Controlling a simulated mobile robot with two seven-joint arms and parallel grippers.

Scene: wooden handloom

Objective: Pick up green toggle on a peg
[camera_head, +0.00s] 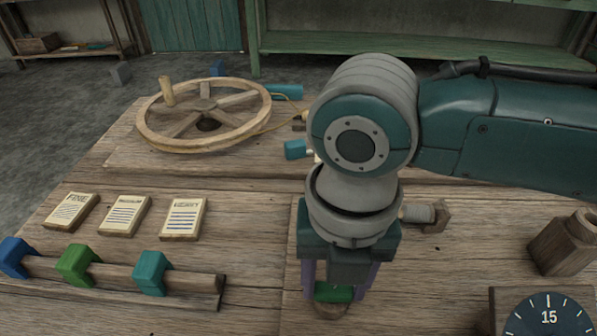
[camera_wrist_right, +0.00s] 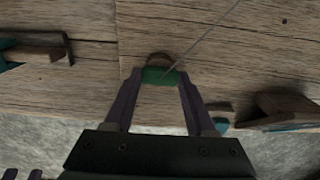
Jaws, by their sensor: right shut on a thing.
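The green toggle (camera_head: 334,294) is a small rounded green piece at the bottom of the head view. My right gripper (camera_head: 338,290) points down over it, with one finger on each side, and is shut on it. In the right wrist view the green toggle (camera_wrist_right: 158,76) sits between the tips of the two long fingers of my right gripper (camera_wrist_right: 160,80). A rounded wooden piece (camera_wrist_right: 160,58) shows just beyond it, perhaps the peg. Whether the toggle is still on it or lifted, I cannot tell.
A rail (camera_head: 200,282) at left carries blue, green and teal blocks. Several cards (camera_head: 124,215) lie behind it. A spoked wooden wheel (camera_head: 204,112) stands farther back. A wooden block (camera_head: 568,243) and a dial (camera_head: 549,318) are at right.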

